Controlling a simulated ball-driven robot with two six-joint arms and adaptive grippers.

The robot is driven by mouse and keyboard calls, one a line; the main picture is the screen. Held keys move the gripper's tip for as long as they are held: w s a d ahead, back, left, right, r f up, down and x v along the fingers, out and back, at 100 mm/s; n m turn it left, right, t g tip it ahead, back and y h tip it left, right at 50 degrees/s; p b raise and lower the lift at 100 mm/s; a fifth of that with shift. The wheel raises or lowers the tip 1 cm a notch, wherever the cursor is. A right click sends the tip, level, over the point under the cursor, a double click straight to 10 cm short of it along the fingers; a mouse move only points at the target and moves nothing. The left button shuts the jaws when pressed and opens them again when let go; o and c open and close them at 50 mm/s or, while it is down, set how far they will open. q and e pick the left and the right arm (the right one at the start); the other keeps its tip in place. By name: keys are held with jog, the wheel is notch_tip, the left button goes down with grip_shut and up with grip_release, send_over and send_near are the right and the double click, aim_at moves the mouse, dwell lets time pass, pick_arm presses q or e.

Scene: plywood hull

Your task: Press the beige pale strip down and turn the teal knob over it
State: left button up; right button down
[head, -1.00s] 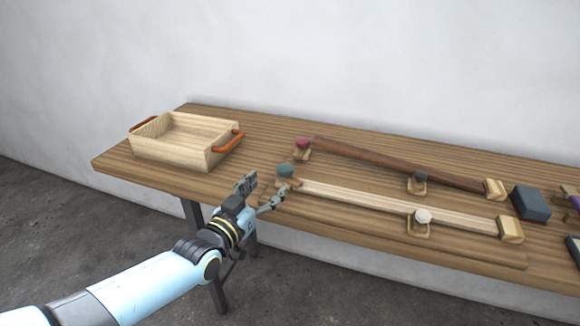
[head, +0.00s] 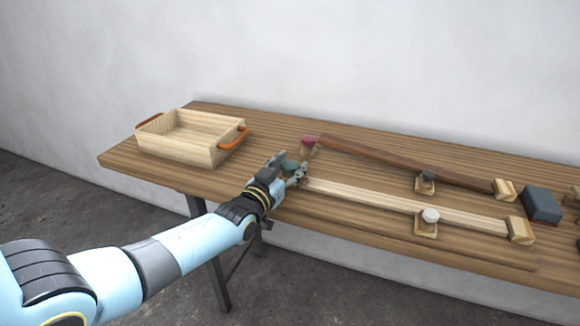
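The beige pale strip (head: 375,200) lies along the front of the bench, its right end at a wooden block (head: 520,230). The teal knob (head: 290,166) is at the strip's left end, partly hidden by my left gripper. My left gripper (head: 291,168) is at the teal knob, with a finger showing on either side of it. Whether the fingers touch the knob, or how far they are closed, I cannot tell. A white-grey knob (head: 430,215) stands at the strip's right part. My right gripper is not in view.
A dark brown strip (head: 400,161) lies behind, with a crimson knob (head: 309,142) and a dark knob (head: 429,175). A wooden tray (head: 180,146) with orange handles stands at the left. A dark blue-grey block (head: 541,204) sits at the right.

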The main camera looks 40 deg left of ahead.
pick_arm(q)
jog(key=c, duration=0.7)
jog(key=y+p, duration=0.1)
jog(key=n+y, duration=0.1)
jog(key=n+y+p, duration=0.1)
jog(key=shift+d+r+g+p, duration=0.15)
jog(key=shift+r+g+p, duration=0.1)
jog(key=shift+g+p, duration=0.1)
jog(key=shift+n+y+p, duration=0.35)
jog(key=shift+n+y, duration=0.05)
jog(key=shift+y, duration=0.2)
jog(key=shift+f+n+g+y, duration=0.3)
jog(key=shift+n+g+y, duration=0.2)
jog(key=shift+y, duration=0.3)
jog(key=o, duration=1.2)
jog(key=shift+s, duration=0.1)
